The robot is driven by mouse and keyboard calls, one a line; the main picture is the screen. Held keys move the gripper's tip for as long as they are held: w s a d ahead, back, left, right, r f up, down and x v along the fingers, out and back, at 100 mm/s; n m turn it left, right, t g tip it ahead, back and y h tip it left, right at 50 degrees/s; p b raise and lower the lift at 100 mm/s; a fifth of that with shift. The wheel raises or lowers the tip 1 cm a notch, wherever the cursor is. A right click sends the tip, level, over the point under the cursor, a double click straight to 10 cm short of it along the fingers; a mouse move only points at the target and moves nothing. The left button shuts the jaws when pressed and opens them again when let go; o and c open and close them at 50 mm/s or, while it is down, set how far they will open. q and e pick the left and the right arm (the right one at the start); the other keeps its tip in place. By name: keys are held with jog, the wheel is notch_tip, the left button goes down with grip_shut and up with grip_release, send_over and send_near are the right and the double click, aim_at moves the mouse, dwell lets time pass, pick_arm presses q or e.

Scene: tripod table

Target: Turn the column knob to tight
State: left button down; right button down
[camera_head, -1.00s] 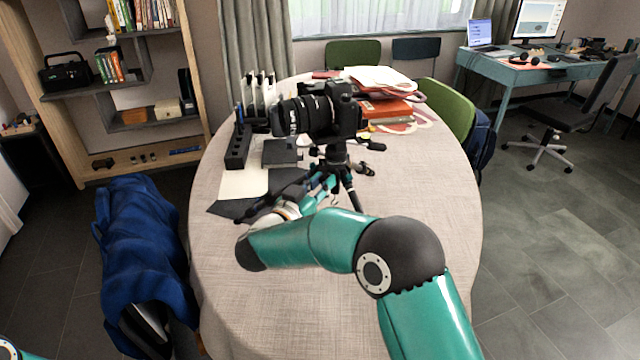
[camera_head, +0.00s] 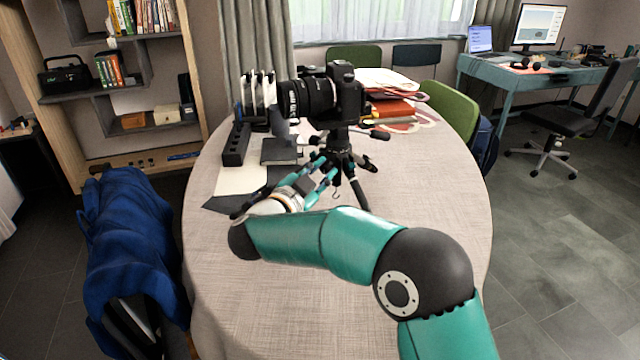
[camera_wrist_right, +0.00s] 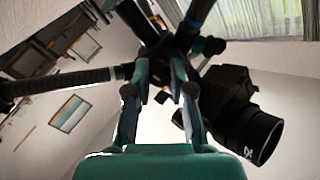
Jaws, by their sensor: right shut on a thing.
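A black camera with a long lens (camera_head: 310,97) is mounted on a small black tripod (camera_head: 342,158) on the table. My right gripper (camera_head: 322,170) reaches in from the left side of the tripod, just below the camera. In the right wrist view, my right gripper's two teal fingers (camera_wrist_right: 166,88) close in at the tripod's centre column, with the camera (camera_wrist_right: 232,105) to their right. They are shut on the column knob, which the fingertips mostly hide. Its tight or loose setting cannot be read. My left gripper is not in view.
The oval table (camera_head: 420,220) is clear at the front and right. A black slotted block (camera_head: 236,144) and dark flat items lie left of the tripod. Books and papers (camera_head: 392,108) lie behind it. A chair with a blue cover (camera_head: 130,235) stands at the left.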

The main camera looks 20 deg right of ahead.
jog(key=shift+f+m+b, duration=0.15)
jog(key=shift+m+b, duration=4.1)
jog(key=shift+m, duration=0.75)
jog(key=c, duration=1)
grip_release()
